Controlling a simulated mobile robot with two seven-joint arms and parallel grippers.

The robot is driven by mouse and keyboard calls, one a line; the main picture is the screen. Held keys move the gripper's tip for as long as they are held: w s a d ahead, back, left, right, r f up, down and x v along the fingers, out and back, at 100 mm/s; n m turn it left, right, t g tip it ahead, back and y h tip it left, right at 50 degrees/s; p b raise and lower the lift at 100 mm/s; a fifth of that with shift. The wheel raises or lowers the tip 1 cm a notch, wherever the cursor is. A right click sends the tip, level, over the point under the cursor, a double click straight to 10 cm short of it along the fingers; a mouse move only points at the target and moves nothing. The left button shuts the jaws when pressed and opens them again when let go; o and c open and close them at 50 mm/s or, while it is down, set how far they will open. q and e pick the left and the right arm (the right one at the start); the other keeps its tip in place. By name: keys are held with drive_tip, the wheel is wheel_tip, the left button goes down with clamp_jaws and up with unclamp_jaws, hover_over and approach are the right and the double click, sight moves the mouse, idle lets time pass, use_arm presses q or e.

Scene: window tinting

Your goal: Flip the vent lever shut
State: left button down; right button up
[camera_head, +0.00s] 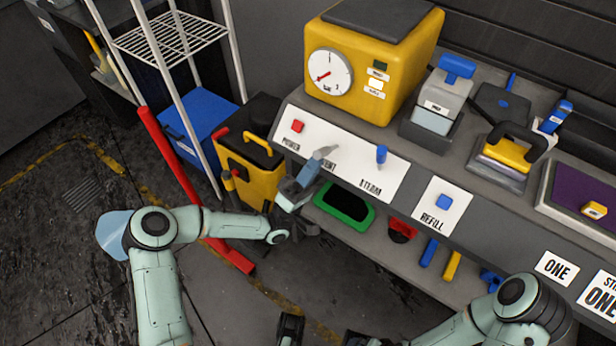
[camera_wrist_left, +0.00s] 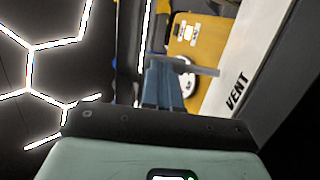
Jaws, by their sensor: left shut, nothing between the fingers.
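The VENT label on the white control panel (camera_head: 352,171) is partly covered by my left gripper (camera_head: 318,160) in the head view. My left gripper is shut and empty, with its blue-grey fingers up at the panel face. In the left wrist view the fingers (camera_wrist_left: 164,84) point away beside the word VENT. A grey bar (camera_wrist_left: 200,69), which looks like the vent lever, crosses just beyond or at the fingertips; I cannot tell whether they touch. In the head view the lever's base is hidden behind the gripper.
A red POWER button (camera_head: 297,126) is left of VENT, and a blue STEAM lever (camera_head: 381,155) is right of it. A blue REFILL button (camera_head: 444,202) lies farther right. The yellow machine (camera_head: 383,68) stands above. A green-rimmed tray (camera_head: 344,206) sits below.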

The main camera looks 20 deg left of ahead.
sight(326, 152)
use_arm(q)
drive_tip(key=r+n+y+p, duration=0.1)
drive_tip(key=y+p, duration=0.1)
drive_tip(key=w+r+n+g+y+p, duration=0.1)
drive_tip(key=r+y+p, duration=0.1)
drive_tip(key=p, duration=0.1)
drive_tip(key=r+n+g+y+p, duration=0.1)
drive_tip(key=p, duration=0.2)
drive_tip(key=shift+w+d+r+y, duration=0.2)
drive_tip(key=shift+w+r+y, duration=0.05)
drive_tip(key=shift+r+y, duration=0.15)
drive_tip(key=p, duration=0.1)
drive_tip(key=n+g+y+p, duration=0.1)
drive_tip(key=shift+w+d+r+g+p, duration=0.2)
drive_tip(key=shift+w+r+g+p, duration=0.1)
drive_tip(key=shift+w+r, duration=0.1)
drive_tip(key=shift+w+r+g+y+p, duration=0.2)
drive_tip(key=shift+g+y+p, duration=0.2)
drive_tip(key=shift+p, duration=0.35)
use_arm(e)
wheel_tip(326, 152, up, 12)
drive_tip(key=s+g, duration=0.1)
drive_tip(key=s, duration=0.1)
drive_tip(key=shift+s+a, duration=0.15)
drive_tip(key=shift+a, duration=0.25)
drive_tip(key=shift+f, duration=0.1)
